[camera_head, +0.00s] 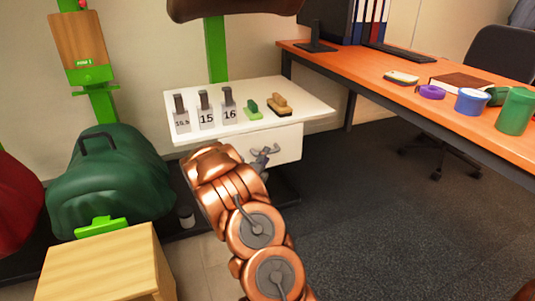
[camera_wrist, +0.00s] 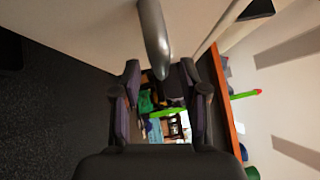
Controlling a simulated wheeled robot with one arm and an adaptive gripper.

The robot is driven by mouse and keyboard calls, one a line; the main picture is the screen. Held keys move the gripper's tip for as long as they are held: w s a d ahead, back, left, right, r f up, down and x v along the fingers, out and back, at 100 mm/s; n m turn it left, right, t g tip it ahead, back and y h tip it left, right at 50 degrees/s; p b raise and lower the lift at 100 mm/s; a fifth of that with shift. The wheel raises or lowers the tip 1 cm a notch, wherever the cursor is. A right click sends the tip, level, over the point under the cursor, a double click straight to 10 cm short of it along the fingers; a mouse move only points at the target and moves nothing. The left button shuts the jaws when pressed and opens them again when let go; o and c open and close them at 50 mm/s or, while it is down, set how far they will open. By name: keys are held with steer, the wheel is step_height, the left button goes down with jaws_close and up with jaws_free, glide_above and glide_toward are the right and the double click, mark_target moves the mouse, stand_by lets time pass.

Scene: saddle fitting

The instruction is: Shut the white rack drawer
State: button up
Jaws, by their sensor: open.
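The white rack (camera_head: 300,112) stands in the middle of the head view, with its drawer (camera_head: 287,142) under the top. The drawer's front is partly hidden by my gripper and arm; I cannot tell how far out it is. My gripper (camera_head: 263,157) is right in front of the drawer. In the wrist view my gripper (camera_wrist: 160,72) is open, with its two fingers apart. A curved grey bar (camera_wrist: 153,35), seemingly the drawer handle, reaches down toward the gap between them. I cannot tell whether it touches a finger.
Three numbered tags (camera_head: 206,115) and two brushes (camera_head: 279,104) rest on the rack top. An orange desk (camera_head: 355,58) stands at the right. A green saddle cover (camera_head: 110,185) and a wooden box (camera_head: 98,265) are at the left.

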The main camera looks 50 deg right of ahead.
steer(key=v, duration=0.8)
steer(key=shift+a, duration=0.35)
steer(key=shift+f, duration=0.1)
